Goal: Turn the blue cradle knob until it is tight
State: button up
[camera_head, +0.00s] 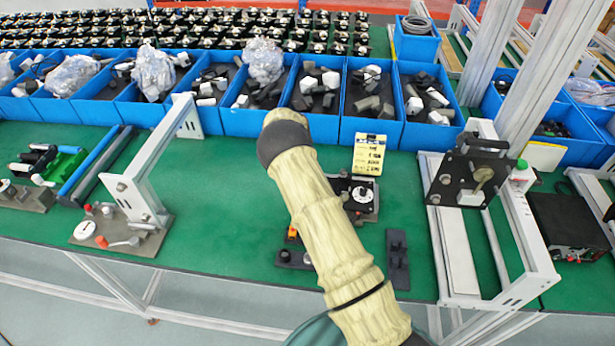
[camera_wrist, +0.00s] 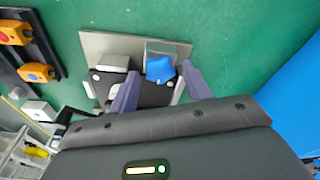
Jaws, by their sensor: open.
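In the wrist view, the blue cradle knob (camera_wrist: 160,68) sits on a dark fixture (camera_wrist: 150,93) on a grey base plate (camera_wrist: 97,47). My gripper (camera_wrist: 160,72) is open. Its two grey fingers appear on either side of the knob, with gaps between them and it. I cannot tell how high the fingertips are above the knob. My gripper's body hides the near part of the fixture. In the head view, my gripper and the blue knob cannot be made out; my sleeved arm covers the middle of the bench.
Orange blocks (camera_wrist: 35,72) on a dark rail lie left of the fixture in the wrist view. A blue surface (camera_wrist: 285,100) stands at right. In the head view, blue bins (camera_head: 370,128) line the back and a white-framed stand (camera_head: 515,235) is at right. Green bench (camera_head: 240,185) is bare left of my arm.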

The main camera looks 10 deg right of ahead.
jog(key=shift+r+p, duration=1.1)
jog(key=shift+r, duration=1.25)
jog(key=shift+s+d+r, duration=0.15)
jog(key=shift+d+r, duration=0.05)
jog(key=shift+r, duration=0.1)
jog(key=s+d+r+n+t+y, duration=0.1)
jog(key=s+d+r+n+y, duration=0.1)
jog(key=s+r+n, duration=0.9)
jog(key=s+a+r+n, duration=0.1)
jog(key=s+r+n, duration=0.2)
jog(key=s, duration=0.8)
jog(key=s+a+r+n+t, duration=0.1)
jog(key=s+r+n, duration=0.2)
jog(key=s, duration=0.8)
jog(key=shift+s+r+t, duration=0.25)
jog(key=shift+s+t, duration=0.05)
jog(key=shift+s, duration=0.05)
